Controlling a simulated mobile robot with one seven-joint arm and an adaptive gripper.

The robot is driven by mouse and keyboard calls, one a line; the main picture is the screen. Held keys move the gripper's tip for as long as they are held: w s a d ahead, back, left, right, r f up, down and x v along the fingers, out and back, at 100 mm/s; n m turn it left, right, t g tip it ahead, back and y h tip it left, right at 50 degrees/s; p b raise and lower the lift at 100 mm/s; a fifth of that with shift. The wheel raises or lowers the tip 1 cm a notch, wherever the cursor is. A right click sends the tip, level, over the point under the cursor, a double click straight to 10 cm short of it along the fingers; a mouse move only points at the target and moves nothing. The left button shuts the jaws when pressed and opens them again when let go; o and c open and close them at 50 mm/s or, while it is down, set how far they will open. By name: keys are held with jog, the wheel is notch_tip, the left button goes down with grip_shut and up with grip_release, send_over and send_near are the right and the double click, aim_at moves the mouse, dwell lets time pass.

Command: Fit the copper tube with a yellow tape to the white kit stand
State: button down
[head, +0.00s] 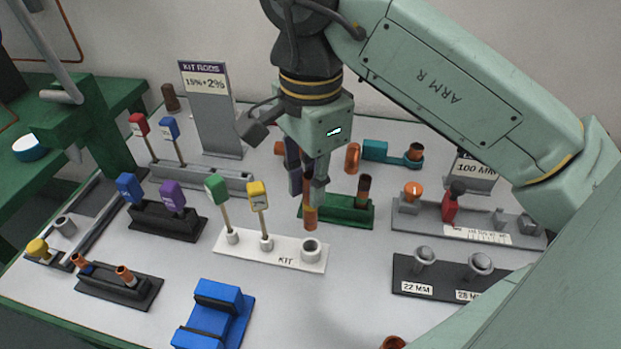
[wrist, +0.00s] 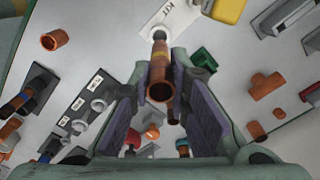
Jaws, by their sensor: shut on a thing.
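My gripper (head: 307,188) is shut on a copper tube (head: 310,217), which hangs upright below the fingers, above the table. In the wrist view the tube (wrist: 161,88) sits between the two finger pads, with a yellowish band around it. The white kit stand (head: 290,260) lies just in front of and below the tube. It holds a green-headed rod (head: 217,190) and a yellow-headed rod (head: 258,196). Its wide ring socket (head: 311,250) at the right end is empty, and the tube's lower end is apart from it.
A green stand (head: 345,212) with an upright dark-topped tube is close behind the tube. A black stand (head: 440,275) with grey knobs is at the right, a blue block (head: 215,315) at the front. Clear table lies right of the kit stand.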

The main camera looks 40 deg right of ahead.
aim_at(310, 227)
jog(key=shift+f+b, duration=1.7)
jog(key=shift+f, duration=0.6)
jog(key=shift+f+b, duration=1.55)
jog(key=shift+f, duration=0.05)
jog(key=shift+f, duration=0.2)
jog(key=shift+a+f+b, duration=0.1)
jog(key=shift+f+b, duration=0.25)
jog(key=shift+b, duration=0.15)
jog(key=c, duration=1.4)
grip_release()
jog(key=shift+f, duration=0.15)
jog(key=shift+c, duration=0.2)
